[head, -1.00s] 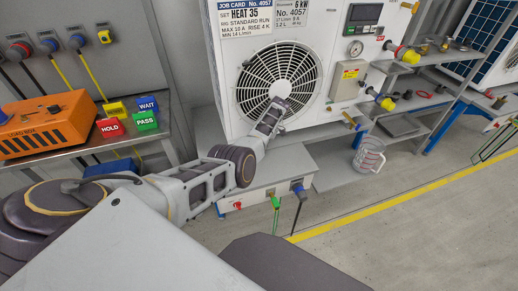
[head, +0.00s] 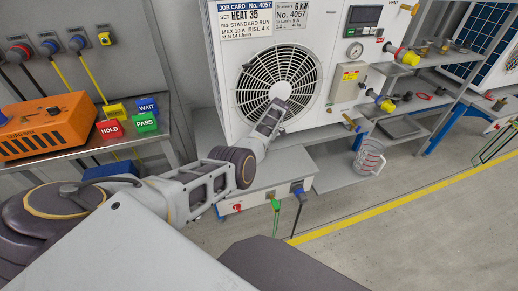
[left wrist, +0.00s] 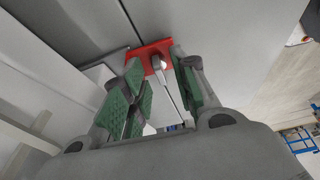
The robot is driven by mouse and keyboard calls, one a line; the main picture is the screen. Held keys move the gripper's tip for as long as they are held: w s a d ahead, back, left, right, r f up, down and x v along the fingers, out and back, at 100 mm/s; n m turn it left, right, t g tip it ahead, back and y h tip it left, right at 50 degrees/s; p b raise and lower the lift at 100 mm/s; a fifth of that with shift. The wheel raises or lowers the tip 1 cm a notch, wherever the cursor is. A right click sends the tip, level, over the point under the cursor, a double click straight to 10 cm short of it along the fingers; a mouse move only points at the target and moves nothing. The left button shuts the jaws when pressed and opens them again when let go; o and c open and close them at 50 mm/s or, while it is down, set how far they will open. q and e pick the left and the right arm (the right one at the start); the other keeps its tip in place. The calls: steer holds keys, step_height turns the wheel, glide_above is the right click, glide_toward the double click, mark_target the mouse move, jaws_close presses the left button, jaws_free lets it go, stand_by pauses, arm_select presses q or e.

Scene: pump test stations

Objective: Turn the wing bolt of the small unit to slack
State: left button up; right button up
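A white unit (head: 228,98) with a round fan grille (head: 262,75) and a 6 kW label stands in the middle of the head view. My left arm reaches up to its front, with the hand before the lower grille; the fingertips are hard to make out there. In the left wrist view, my left gripper (left wrist: 163,88) has its green-padded fingers apart. A silver lever-like part (left wrist: 168,88) on a red plate (left wrist: 148,53) lies between them, with no clear contact. I cannot tell whether this is the wing bolt. My right gripper is not in view.
An orange box (head: 45,127) and HOLD (head: 110,129), PASS (head: 145,122) and WAIT (head: 147,105) blocks sit on the left bench. A clear jug (head: 369,157) stands below. The floor at right is open.

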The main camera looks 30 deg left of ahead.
arm_select(q)
steer(key=v, duration=1.2)
stand_by(0.3)
steer(key=shift+s+d+f, duration=0.1)
stand_by(0.6)
